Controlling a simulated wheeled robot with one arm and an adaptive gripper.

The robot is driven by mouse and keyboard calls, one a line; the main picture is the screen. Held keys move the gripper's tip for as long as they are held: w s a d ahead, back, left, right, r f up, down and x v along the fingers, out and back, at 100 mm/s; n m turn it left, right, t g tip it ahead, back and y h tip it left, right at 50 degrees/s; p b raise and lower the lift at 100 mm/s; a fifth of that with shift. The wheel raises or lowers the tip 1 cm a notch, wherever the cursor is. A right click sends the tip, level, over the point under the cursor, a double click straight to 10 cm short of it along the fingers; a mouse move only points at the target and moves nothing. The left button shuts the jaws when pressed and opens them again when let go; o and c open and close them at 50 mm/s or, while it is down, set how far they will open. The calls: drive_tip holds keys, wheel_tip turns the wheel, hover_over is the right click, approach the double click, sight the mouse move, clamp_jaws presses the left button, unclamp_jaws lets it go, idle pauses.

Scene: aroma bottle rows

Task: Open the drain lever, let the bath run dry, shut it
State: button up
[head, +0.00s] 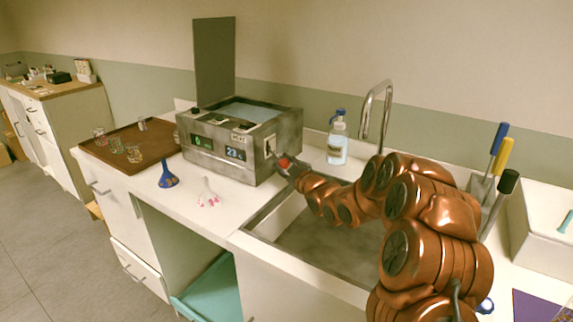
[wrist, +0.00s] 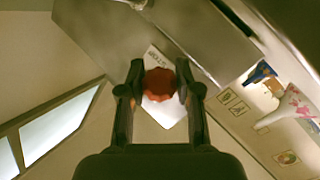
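The bath (head: 225,160) is a grey metal box on the counter with its lid (head: 214,60) standing up. Pale blue water (head: 245,110) shows in its open top. A red knob (head: 284,162) sits on the bath's right side, low down; I take it for the drain lever's handle. It also shows in the wrist view (wrist: 160,82) in front of a white label. My gripper (head: 290,167) reaches it from the right. In the wrist view my two black fingers (wrist: 160,80) flank the knob closely and appear shut on it. The lever's stem is hidden behind the knob.
A sink (head: 325,240) with a tap (head: 376,110) lies under my arm. A soap bottle (head: 338,142) stands behind it.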

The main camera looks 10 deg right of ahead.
clamp_jaws()
